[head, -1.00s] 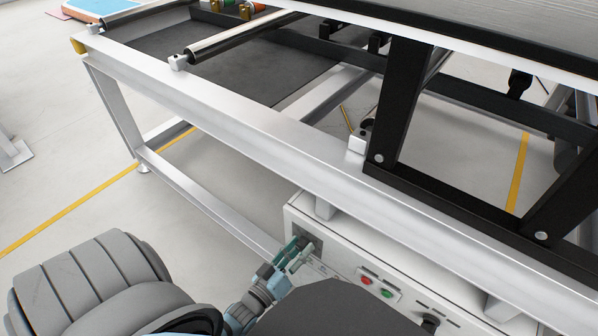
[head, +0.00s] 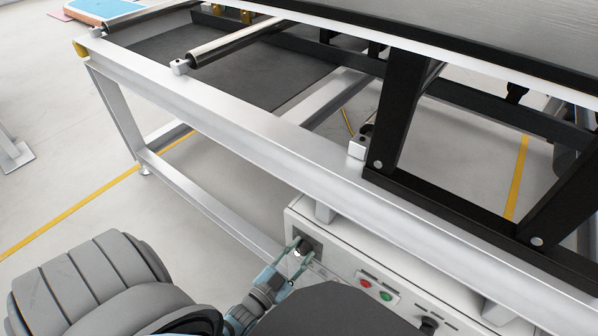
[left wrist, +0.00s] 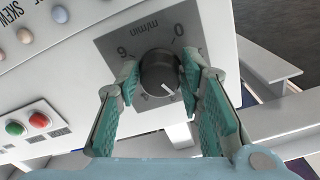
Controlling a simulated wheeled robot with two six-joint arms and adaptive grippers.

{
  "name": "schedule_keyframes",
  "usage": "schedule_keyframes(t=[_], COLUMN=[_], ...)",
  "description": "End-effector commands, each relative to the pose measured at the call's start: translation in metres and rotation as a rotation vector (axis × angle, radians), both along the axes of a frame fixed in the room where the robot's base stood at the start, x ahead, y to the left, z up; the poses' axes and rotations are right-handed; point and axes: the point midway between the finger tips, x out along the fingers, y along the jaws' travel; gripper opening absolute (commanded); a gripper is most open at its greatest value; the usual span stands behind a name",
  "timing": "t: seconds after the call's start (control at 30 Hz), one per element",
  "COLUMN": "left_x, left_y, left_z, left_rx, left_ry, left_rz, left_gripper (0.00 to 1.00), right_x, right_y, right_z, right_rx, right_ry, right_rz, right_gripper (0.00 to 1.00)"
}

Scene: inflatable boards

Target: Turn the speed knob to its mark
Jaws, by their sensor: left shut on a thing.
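The speed knob (left wrist: 158,72) is a round dark knob on a grey dial plate (left wrist: 117,44) marked "m/min", with 0 and 6 readable and another figure partly hidden. A white pointer line on the knob points down and to the right in the left wrist view. My left gripper (left wrist: 151,84) has its teal fingers on either side of the knob and is shut on it. In the head view the left gripper (head: 299,251) is at the left end of the white control box (head: 328,240). My right gripper is not in view.
Red (head: 365,283) and green (head: 386,296) buttons and another black knob (head: 429,325) sit along the box front. The machine's pale frame rail (head: 240,125) runs above the box. Small round lamps (left wrist: 60,14) show near the dial. Open floor lies at left.

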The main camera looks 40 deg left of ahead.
Motion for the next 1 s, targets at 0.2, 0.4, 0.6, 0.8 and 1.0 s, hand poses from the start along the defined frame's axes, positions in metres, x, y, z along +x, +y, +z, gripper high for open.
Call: schedule_keyframes(t=[0.2, 0.4, 0.6, 0.8, 1.0], left_x=[-0.001, 0.0, 0.0, 0.0, 0.0], left_y=[0.0, 0.001, 0.001, 0.001, 0.001], left_z=[0.0, 0.0, 0.0, 0.0, 0.0], left_rx=[0.182, 0.312, 0.391, 0.423, 0.427], left_ry=[0.006, 0.009, 0.011, 0.011, 0.011], left_rz=[0.0, 0.0, 0.0, 0.0, 0.001], left_gripper=[0.06, 0.06, 0.06, 0.06, 0.06], right_x=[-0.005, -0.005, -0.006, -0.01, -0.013], right_y=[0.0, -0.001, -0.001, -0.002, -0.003], right_z=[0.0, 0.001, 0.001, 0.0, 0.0], right_rx=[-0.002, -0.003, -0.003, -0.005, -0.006], right_ry=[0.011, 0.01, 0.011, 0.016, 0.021], right_rz=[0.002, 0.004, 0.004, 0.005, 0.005], right_gripper=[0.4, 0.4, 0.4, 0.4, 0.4])
